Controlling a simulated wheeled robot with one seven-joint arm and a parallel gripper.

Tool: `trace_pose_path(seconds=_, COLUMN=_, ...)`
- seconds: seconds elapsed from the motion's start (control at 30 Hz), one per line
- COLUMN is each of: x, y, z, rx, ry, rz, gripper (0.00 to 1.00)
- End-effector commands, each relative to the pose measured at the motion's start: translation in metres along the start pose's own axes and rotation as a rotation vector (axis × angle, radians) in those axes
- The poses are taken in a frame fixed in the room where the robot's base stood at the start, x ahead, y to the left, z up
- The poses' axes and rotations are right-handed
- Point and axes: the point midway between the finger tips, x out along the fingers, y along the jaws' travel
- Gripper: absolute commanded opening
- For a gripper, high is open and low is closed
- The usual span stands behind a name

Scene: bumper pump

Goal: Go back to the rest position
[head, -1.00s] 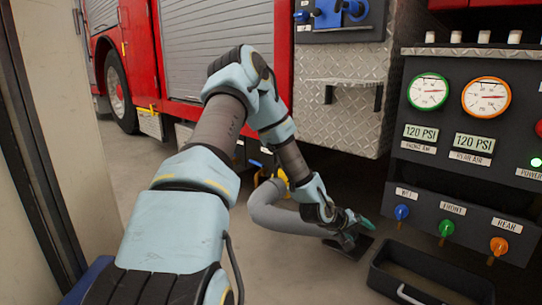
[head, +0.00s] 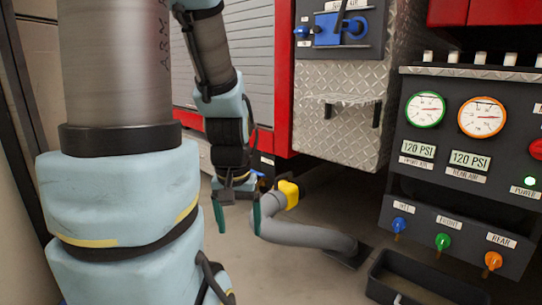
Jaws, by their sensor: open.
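My gripper (head: 237,215) hangs pointing down in the head view, left of centre, with its two green-tipped fingers apart and nothing between them. My arm rises along the left side of the picture and bends down to it. The grey hose (head: 305,236) with a yellow collar (head: 289,194) lies just right of the gripper in the picture. Whether a finger touches the hose cannot be told. My upper arm hides part of the left side.
A red fire truck (head: 281,80) with a diamond-plate box (head: 330,140) stands behind. A control panel (head: 465,150) with two gauges and several coloured knobs is at right. A dark open tray (head: 395,285) sits below it. Some grey floor shows around the hose.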

Motion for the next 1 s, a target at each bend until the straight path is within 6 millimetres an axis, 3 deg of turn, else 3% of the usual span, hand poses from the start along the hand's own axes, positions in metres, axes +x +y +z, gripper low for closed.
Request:
trace_pose_path(seconds=0.03, x=-0.019, y=0.001, z=-0.005, rx=0.003, ry=0.0, rz=0.0, gripper=0.84)
trace_pose_path(seconds=0.37, x=-0.092, y=0.002, z=-0.016, rx=0.003, ry=0.002, rz=0.0, gripper=0.84)
trace_pose_path(seconds=1.0, x=-0.285, y=0.003, z=-0.043, rx=0.003, ry=0.003, rz=0.0, gripper=0.84)
